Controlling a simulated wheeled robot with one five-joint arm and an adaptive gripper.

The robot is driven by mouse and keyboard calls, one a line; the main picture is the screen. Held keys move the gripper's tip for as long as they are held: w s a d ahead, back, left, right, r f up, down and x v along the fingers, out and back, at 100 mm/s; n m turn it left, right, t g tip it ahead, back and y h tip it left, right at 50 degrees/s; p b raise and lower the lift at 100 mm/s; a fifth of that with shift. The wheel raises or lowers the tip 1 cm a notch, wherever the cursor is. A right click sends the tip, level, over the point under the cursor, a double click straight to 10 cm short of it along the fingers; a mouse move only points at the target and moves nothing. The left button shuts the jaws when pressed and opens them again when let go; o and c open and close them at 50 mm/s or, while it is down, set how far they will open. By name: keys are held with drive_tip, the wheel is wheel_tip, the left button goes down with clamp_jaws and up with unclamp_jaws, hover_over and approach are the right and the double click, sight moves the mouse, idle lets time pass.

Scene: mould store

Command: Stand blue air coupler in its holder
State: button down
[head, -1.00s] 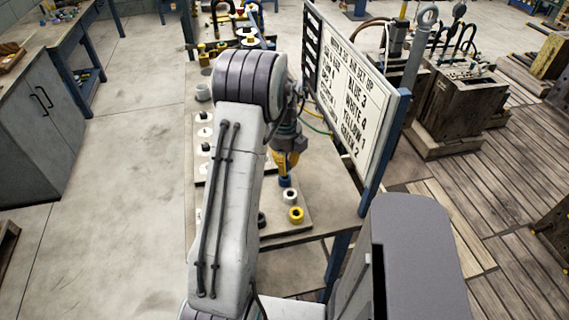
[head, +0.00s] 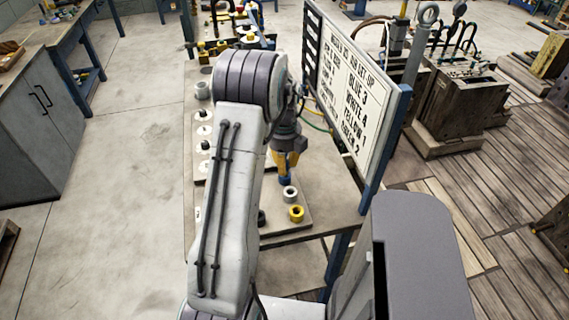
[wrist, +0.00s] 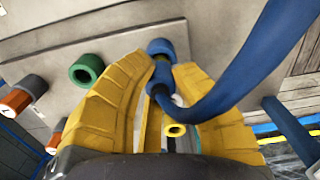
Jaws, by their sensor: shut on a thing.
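My gripper (head: 289,163) points down over the board at the near end of the table, its yellow fingers closed on the blue air coupler (head: 285,175). In the wrist view the coupler (wrist: 159,77) shows between the yellow fingertips, with a blue hose (wrist: 235,75) curving off to the upper right. A blue ring-shaped piece (wrist: 160,47) shows just beyond the coupler; I cannot tell whether they touch. In the head view, a white ring holder (head: 290,193) and a yellow ring holder (head: 296,213) stand just nearer than the coupler.
A green ring holder (wrist: 87,69) and orange-and-grey pieces (wrist: 22,95) stand left in the wrist view. A lettered sign board (head: 350,95) with a blue frame rises right of the gripper. My arm hides part of the table (head: 325,185).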

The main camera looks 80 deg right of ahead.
drive_tip(key=shift+f+b, duration=0.45)
drive_tip(key=shift+f, duration=0.05)
idle(0.6)
drive_tip(key=c, duration=0.6)
unclamp_jaws()
idle(0.3)
drive_tip(key=shift+r+p, duration=2.7)
drive_tip(key=shift+r, duration=1.1)
drive_tip(key=shift+n, duration=0.3)
